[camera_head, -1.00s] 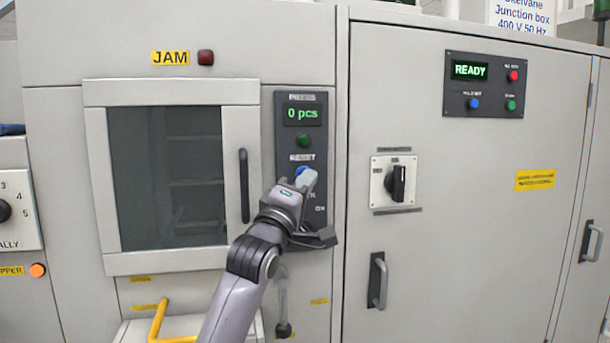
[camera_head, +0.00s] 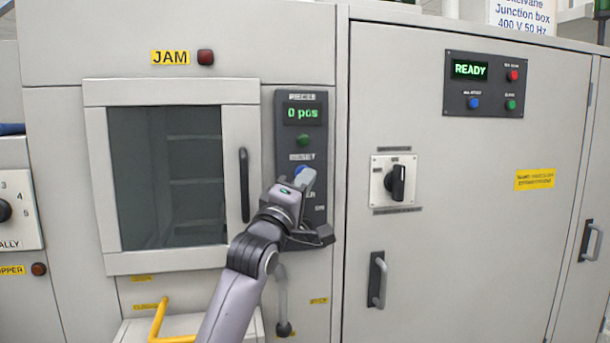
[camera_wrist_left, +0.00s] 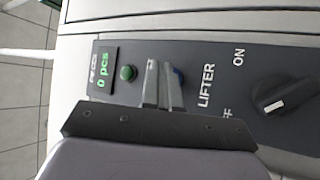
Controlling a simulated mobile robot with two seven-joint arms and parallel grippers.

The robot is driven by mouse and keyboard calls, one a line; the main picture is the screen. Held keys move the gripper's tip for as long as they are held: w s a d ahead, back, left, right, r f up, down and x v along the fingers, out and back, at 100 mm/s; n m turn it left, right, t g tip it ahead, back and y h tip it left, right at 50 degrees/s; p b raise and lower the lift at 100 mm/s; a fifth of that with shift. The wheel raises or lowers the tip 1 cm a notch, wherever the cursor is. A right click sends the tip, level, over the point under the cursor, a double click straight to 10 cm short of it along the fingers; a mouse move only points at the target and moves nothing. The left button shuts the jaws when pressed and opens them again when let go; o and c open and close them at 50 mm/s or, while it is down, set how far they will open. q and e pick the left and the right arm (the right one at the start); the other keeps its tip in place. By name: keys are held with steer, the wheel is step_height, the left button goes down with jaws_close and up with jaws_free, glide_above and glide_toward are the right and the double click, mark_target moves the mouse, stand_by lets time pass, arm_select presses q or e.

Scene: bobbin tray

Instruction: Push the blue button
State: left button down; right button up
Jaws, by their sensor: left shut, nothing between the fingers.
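The blue button (camera_head: 299,169) is on the dark narrow panel (camera_head: 284,120), below the green button and the "RESET" label. It is mostly hidden behind my left fingertips. In the left wrist view a sliver of the blue button (camera_wrist_left: 179,72) shows just beside the fingers. My left gripper (camera_head: 307,179) is shut and empty, its tips right in front of the button; in the left wrist view the fingers (camera_wrist_left: 162,70) lie close together. I cannot tell whether they touch the button. My right gripper is not in view.
A second, smaller blue button (camera_head: 473,103) is on the "READY" panel at the right. A green button (camera_head: 303,140) sits under the "0 pcs" display (camera_head: 303,113). A black rotary knob (camera_wrist_left: 272,103) is beyond the "LIFTER" label. A door handle (camera_head: 244,186) stands left of the panel.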

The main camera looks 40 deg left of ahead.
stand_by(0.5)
arm_select(q)
steer(key=shift+s+d, duration=0.55)
steer(key=shift+d, duration=0.05)
steer(key=s+d+p, duration=0.1)
steer(key=s+d, duration=0.2)
steer(key=d, duration=0.1)
steer(key=shift+s, duration=0.15)
stand_by(0.9)
